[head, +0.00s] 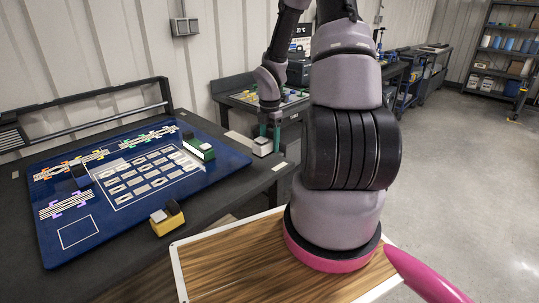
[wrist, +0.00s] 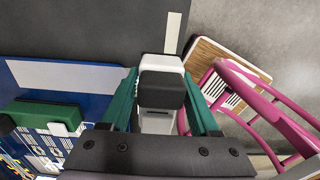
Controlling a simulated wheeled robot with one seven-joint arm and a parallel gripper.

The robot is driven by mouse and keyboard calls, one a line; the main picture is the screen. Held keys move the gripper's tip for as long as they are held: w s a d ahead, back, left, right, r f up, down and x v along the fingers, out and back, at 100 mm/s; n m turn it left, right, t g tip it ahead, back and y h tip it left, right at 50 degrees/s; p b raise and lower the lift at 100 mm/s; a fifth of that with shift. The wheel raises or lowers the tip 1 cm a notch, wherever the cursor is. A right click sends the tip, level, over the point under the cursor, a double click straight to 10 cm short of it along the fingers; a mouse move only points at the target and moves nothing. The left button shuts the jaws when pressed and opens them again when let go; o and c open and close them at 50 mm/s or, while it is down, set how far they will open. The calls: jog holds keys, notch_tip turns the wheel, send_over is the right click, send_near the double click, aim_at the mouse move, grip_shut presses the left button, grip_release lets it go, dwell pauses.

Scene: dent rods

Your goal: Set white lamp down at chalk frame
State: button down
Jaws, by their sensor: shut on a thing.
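The white lamp (head: 262,146) is a small white block; the wrist view shows its white body (wrist: 161,64) with a black part. My gripper (head: 270,131) has green fingers and is shut on the lamp, one finger on each side in the wrist view (wrist: 163,98). In the head view it holds the lamp by the right end of the dark table, beyond the blue board's edge; its height is hard to tell. A small empty white outline (head: 79,232), which looks like the chalk frame, lies on the board's near left corner.
The blue board (head: 215,173) carries a larger white outline with rows of pale plates and coloured rod patterns. A green-and-white block (head: 199,149) and a dark block (head: 80,175) stand on it. A yellow-and-black block (head: 167,218) stands at its near edge.

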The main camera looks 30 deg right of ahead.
aim_at(269, 131)
jog(key=shift+r, duration=1.05)
jog(key=shift+r, duration=0.1)
jog(key=shift+r, duration=1.5)
jog(key=shift+a, duration=0.1)
